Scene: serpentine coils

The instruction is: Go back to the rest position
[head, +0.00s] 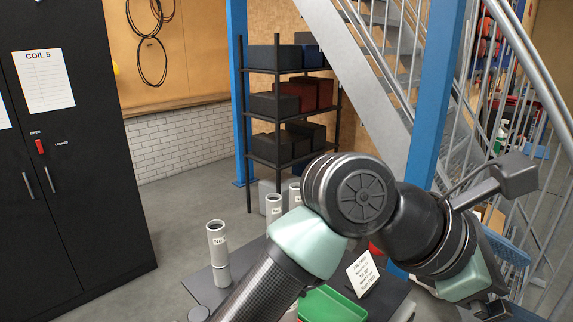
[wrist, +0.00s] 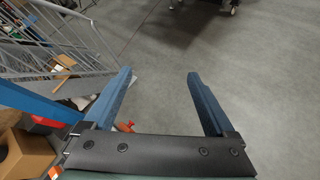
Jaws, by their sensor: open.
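My gripper (wrist: 160,82) shows in the wrist view with its two blue fingers spread wide apart. Nothing is between them, and bare grey floor lies beyond. The fingers cannot be made out clearly there. My arm hides part of a dark table (head: 202,281) that carries several grey labelled cylinders (head: 217,245), a green tray (head: 330,305) and a handwritten white card (head: 362,273).
A black cabinet (head: 85,180) marked COIL 5 stands at left. A shelf rack (head: 277,165) with bins stands behind the table. A blue post (head: 437,95) and metal stairs (head: 375,75) are close at right. The wrist view shows a cardboard box (wrist: 28,155) and open floor.

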